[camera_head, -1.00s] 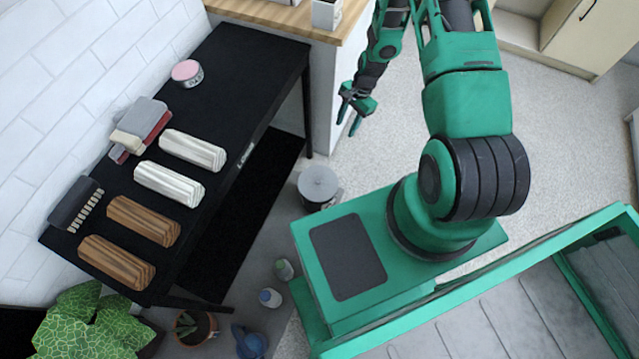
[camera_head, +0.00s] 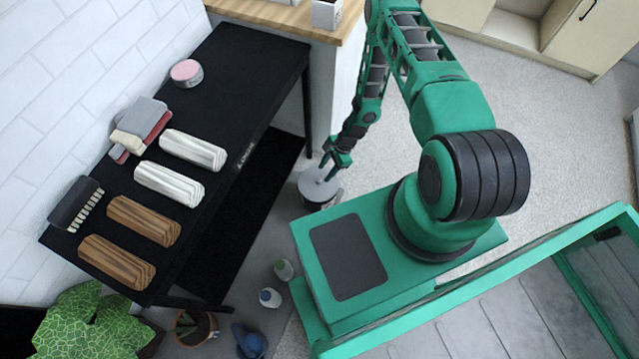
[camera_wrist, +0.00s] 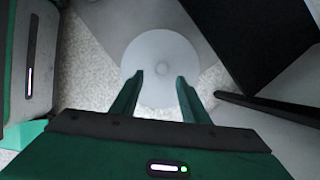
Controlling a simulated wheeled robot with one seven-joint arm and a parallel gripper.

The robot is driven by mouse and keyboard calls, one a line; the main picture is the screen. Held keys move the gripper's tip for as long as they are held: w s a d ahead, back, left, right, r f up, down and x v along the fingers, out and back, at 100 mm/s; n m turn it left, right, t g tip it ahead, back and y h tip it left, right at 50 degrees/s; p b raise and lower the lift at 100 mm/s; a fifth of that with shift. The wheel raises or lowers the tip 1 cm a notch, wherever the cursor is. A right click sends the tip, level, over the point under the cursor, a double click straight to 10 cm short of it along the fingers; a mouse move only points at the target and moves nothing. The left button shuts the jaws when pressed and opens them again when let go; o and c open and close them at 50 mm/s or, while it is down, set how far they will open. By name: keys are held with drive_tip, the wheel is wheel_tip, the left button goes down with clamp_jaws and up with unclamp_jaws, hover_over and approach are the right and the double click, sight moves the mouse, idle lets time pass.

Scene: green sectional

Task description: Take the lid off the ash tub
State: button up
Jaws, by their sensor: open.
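The ash tub (camera_head: 316,201) stands on the floor between the black table and my green base. Its round grey lid (camera_head: 312,184) is on top and also shows in the wrist view (camera_wrist: 158,48), with a small round knob (camera_wrist: 161,69) at its middle. My gripper (camera_head: 329,172) is above the lid, pointing down, and covers part of it in the head view. In the wrist view my gripper (camera_wrist: 158,84) is open and empty. Its two fingers lie to either side below the knob in the picture. I cannot tell how high the fingertips are over the lid.
The black table (camera_head: 245,75) to the left bears wood blocks, white blocks and a pink-topped tin (camera_head: 187,73). A table leg (camera_head: 307,120) stands near the tub. Small bottles (camera_head: 270,297), a blue watering can (camera_head: 249,341) and potted plants are on the floor at lower left.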

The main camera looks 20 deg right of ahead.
sight(319, 180)
drive_tip(key=shift+x, duration=3.2)
drive_tip(key=shift+w, duration=0.2)
drive_tip(key=shift+c, duration=0.5)
clamp_jaws()
